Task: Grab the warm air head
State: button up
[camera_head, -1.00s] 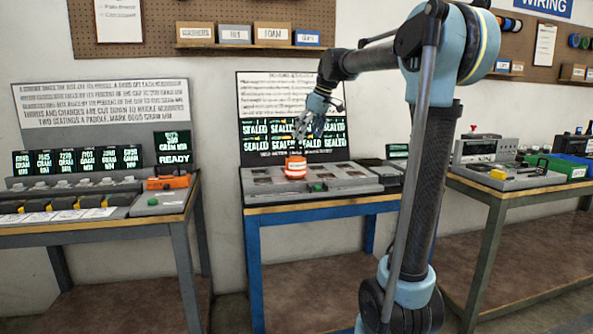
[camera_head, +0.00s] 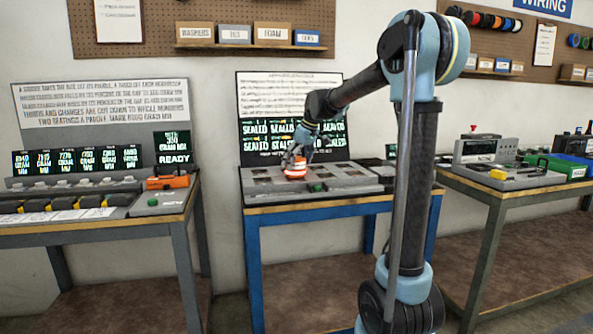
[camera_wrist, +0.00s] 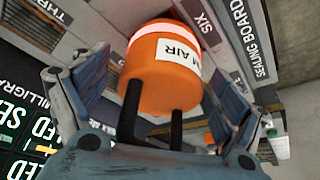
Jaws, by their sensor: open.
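The warm air head (camera_head: 295,168) is an orange cylinder with a pale band, standing on the grey sealing board (camera_head: 262,186) on the blue-legged bench. In the wrist view the warm air head (camera_wrist: 163,75) fills the middle, and its white label reads "M AIR", partly cut off. My gripper (camera_head: 294,158) is at the warm air head from above. In the wrist view my gripper (camera_wrist: 165,95) is open, with one finger on each side of the orange body. I cannot tell whether either finger touches it.
A screen (camera_head: 292,135) with "SEALED" readouts stands behind the board. A green button (camera_head: 318,188) is on the board's front right. An orange device (camera_head: 168,182) sits on the left bench. A grey instrument (camera_head: 487,150) is on the right bench.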

jog(key=shift+x, duration=0.8)
jog(key=c, duration=1.7)
jog(key=shift+r, duration=0.15)
